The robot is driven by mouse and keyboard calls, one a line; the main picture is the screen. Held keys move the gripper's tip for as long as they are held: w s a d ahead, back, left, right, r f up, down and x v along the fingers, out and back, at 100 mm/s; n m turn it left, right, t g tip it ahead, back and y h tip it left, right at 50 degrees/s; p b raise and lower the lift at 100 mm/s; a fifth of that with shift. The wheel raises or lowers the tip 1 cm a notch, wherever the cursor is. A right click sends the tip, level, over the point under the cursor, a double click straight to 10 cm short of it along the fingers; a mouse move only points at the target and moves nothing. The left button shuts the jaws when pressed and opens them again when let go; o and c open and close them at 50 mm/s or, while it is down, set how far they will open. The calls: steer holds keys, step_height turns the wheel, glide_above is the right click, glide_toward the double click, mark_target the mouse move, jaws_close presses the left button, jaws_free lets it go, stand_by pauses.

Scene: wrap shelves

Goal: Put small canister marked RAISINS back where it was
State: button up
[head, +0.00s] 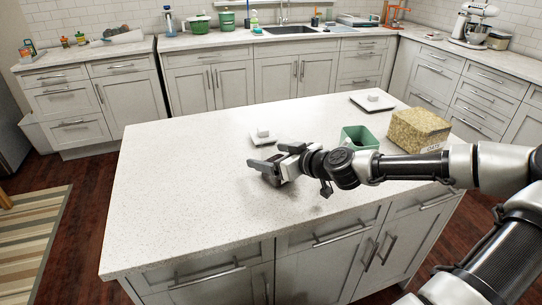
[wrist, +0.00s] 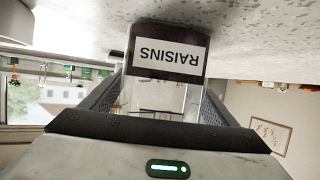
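The small canister marked RAISINS (wrist: 170,52) is clear-walled, with dark contents and a white label, which reads upside down in the wrist view. It sits between the two fingers of my gripper (wrist: 160,98), which flank its clear walls closely on both sides. In the head view my gripper (head: 276,157) is low over the left-middle of the island top (head: 190,170). The canister (head: 270,180) shows there only as a dark patch, mostly hidden by the fingers. I cannot tell whether its base touches the counter.
A white square lid-like piece (head: 263,136) lies just behind my gripper, and another (head: 373,101) farther back right. A green open box (head: 360,138) and a golden labelled box (head: 418,131) stand to the right, near my arm. The island's left side is clear.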

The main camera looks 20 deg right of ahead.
steer(key=shift+r, duration=0.2)
steer(key=p+v, duration=0.2)
steer(key=v, duration=1)
